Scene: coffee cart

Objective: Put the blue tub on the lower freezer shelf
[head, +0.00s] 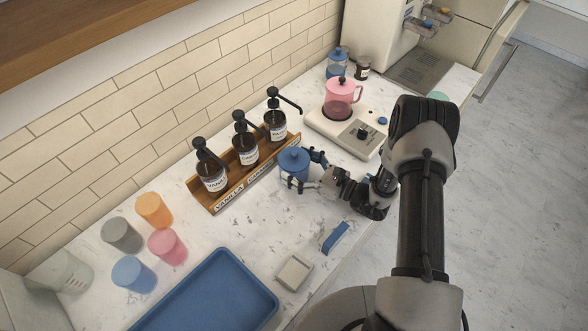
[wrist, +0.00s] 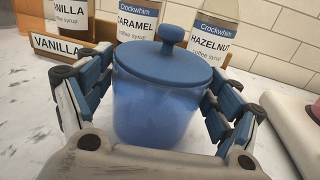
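The blue tub (head: 294,165), translucent with a blue knobbed lid, stands upright on the counter in front of the syrup rack. It fills the middle of the wrist view (wrist: 158,105). My gripper (head: 303,175) reaches in from the right in the head view, with its fingers on either side of the tub. In the wrist view the fingers (wrist: 158,95) flank the tub, spread wide, close to its sides; firm contact does not show. The freezer shelf cannot be made out in either view.
A wooden rack (head: 228,196) with syrup pump bottles stands close behind the tub. A scale with a pink pot (head: 340,98) is beyond it. Colored cups, a blue tray (head: 210,300), a blue block (head: 336,238) and a pale block (head: 294,272) are nearer. Open floor lies right.

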